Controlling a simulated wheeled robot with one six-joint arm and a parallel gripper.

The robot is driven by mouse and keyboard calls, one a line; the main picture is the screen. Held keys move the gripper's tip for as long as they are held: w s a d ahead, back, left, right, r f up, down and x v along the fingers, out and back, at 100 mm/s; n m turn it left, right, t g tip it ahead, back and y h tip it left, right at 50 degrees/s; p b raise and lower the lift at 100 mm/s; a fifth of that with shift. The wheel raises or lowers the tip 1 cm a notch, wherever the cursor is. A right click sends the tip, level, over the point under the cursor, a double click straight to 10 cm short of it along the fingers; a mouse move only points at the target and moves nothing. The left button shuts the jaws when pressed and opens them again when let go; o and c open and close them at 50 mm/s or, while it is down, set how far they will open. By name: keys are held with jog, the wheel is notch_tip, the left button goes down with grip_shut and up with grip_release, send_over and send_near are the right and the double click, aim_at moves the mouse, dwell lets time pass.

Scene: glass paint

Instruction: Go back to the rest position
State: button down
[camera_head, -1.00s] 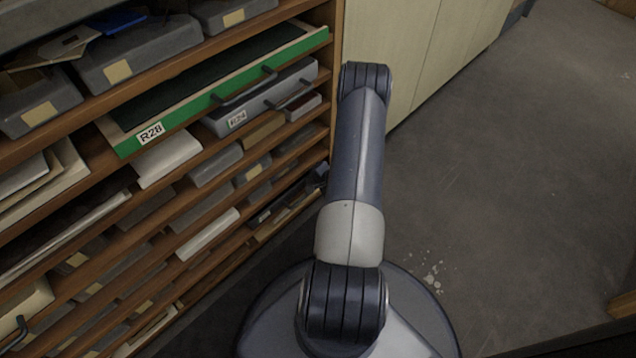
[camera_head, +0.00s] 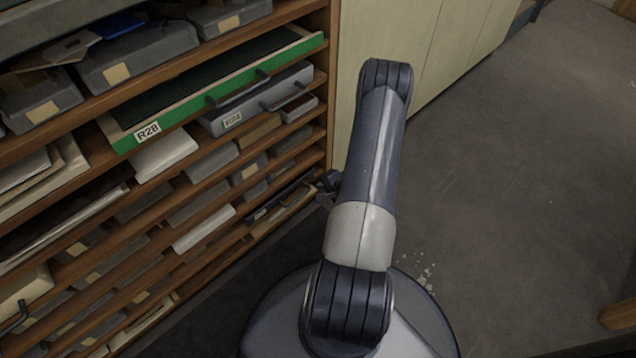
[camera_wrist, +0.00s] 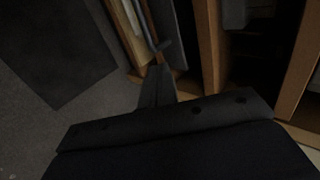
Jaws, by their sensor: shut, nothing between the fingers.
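My arm (camera_head: 374,165) rises from my base in the head view, and its upper link leans slightly right in front of the pale cabinet doors. A small dark part of my wrist end (camera_head: 330,183) shows just left of the arm, by the shelf's right edge. In the wrist view my gripper (camera_wrist: 160,74) is shut and empty, close to the wooden shelf uprights. Whether it touches the shelf cannot be told.
A wooden shelf rack (camera_head: 318,90) with grey boxes and papers fills the left. A green-fronted drawer (camera_head: 205,105) labelled R28 sticks out, with a grey drawer (camera_head: 255,100) below it. Pale cabinets (camera_head: 440,60) stand behind my arm. Open grey floor (camera_head: 520,180) lies right.

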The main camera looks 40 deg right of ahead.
jog(key=p+v, duration=0.1)
jog(key=v, duration=0.4)
jog(key=shift+s+r+p, duration=0.2)
jog(key=shift+s+p, duration=0.05)
jog(key=shift+p, duration=0.05)
